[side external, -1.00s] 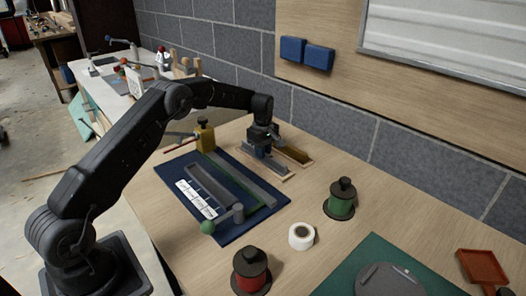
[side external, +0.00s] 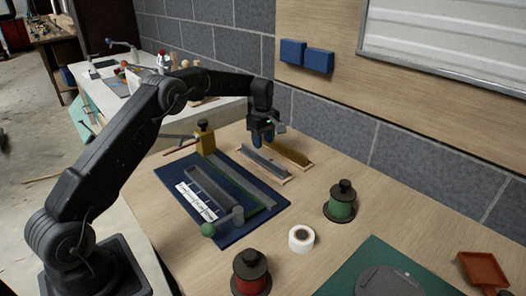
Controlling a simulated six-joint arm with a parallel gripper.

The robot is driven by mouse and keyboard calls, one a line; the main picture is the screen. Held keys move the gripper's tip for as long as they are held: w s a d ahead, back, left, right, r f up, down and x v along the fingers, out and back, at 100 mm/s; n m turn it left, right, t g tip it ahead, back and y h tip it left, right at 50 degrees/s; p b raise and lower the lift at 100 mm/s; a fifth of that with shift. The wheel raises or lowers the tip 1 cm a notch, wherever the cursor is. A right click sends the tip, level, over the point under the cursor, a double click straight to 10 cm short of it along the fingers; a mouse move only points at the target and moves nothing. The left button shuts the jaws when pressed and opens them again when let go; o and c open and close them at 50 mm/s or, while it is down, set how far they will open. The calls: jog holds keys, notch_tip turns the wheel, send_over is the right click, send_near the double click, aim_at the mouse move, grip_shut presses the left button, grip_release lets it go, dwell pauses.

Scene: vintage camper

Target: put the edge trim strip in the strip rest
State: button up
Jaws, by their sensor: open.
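A long grey strip (side external: 262,162), which looks like the edge trim strip, lies lengthwise in a light wooden holder (side external: 284,182) that looks like the strip rest. The holder is on the table near the wall. A brass-coloured strip (side external: 289,152) lies beside it in a similar wooden frame. The fingers partly hide the strip's far end.
A navy board (side external: 240,233) carries a grey channel (side external: 212,192), a green bar, a white marked scale and a green-knobbed lever (side external: 207,229). A yellow block (side external: 205,140) stands behind. Green (side external: 341,204) and red (side external: 251,273) spools and a white tape roll (side external: 301,238) stand at the front right.

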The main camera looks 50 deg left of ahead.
aim_at(263, 155)
jog(key=s+d+r+m+t, duration=0.1)
jog(key=s+d+r+m, duration=0.15)
jog(key=r, duration=0.55)
jog(key=s+d+r+m, duration=0.2)
jog(key=s+d+r, duration=0.1)
jog(key=r, duration=0.5)
jog(key=s+d+r+m+t, duration=0.2)
jog(key=s+d+r+m, duration=0.3)
jog(key=s, duration=0.5)
jog(key=s+d+f+m+t, duration=0.1)
jog(key=s+d+f+m, duration=0.1)
jog(key=s, duration=0.9)
jog(key=s+d+f+m+t, duration=0.1)
jog(key=s+d+m, duration=0.4)
jog(key=s, duration=0.6)
jog(key=shift+d+f+m+t, duration=0.2)
jog(key=shift+f+m+t, duration=0.1)
jog(key=shift+f+m, duration=0.4)
jog(key=shift+s+r, duration=0.1)
